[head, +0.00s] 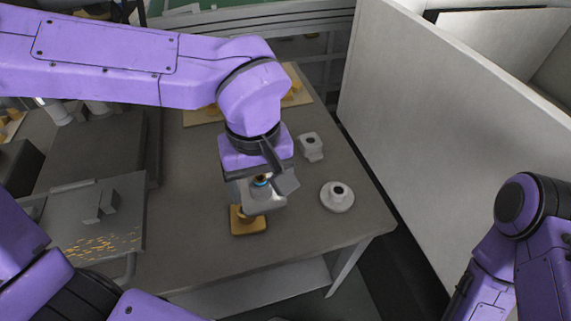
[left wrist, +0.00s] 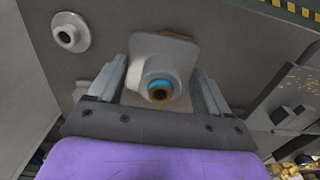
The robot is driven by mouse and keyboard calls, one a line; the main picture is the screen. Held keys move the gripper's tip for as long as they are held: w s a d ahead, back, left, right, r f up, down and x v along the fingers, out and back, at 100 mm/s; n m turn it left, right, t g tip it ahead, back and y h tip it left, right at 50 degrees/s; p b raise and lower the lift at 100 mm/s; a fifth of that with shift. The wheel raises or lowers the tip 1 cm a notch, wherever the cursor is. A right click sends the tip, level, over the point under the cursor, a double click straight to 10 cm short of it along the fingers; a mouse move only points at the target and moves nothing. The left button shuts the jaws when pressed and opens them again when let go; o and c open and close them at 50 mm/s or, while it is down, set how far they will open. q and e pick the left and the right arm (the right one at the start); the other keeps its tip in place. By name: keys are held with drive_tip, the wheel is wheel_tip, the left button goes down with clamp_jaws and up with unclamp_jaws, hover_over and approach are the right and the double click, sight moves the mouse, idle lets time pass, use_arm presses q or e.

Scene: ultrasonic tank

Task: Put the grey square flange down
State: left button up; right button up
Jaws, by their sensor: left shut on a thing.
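My left gripper (head: 262,190) points down over the table and is shut on the grey square flange (head: 268,201). In the left wrist view the flange's square plate (left wrist: 165,50) shows between the two fingers, with a blue ring and a brown-gold centre in its hub. A gold square flange (head: 248,224) is on the table directly below the held one. I cannot tell whether the two touch. My right gripper is out of view; only purple arm links show at the right.
A grey round flange (head: 338,198) and another small grey flanged part (head: 311,147) stand to the right on the table (head: 320,240). A tan board with gold parts (head: 298,92) lies at the back. A metal tray (head: 100,235) is at the left. A pale wall panel (head: 440,120) bounds the right.

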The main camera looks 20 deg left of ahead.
use_arm(q)
drive_tip(key=w+f, duration=0.3)
drive_tip(key=w, duration=0.1)
drive_tip(key=w+f, duration=0.2)
drive_tip(key=w, duration=0.2)
drive_tip(key=w+a+f, duration=0.1)
drive_tip(key=w+f, duration=0.2)
drive_tip(key=w, duration=0.1)
drive_tip(key=shift+w+f, duration=0.1)
drive_tip(key=shift+f, duration=0.25)
drive_tip(key=shift+w+f, duration=0.2)
drive_tip(key=shift+f, duration=0.8)
drive_tip(key=shift+w+f, duration=0.2)
drive_tip(key=shift+f, duration=0.75)
drive_tip(key=shift+s+f, duration=0.1)
drive_tip(key=shift+f, duration=0.05)
drive_tip(key=o, duration=1.1)
drive_tip(key=shift+o, duration=0.2)
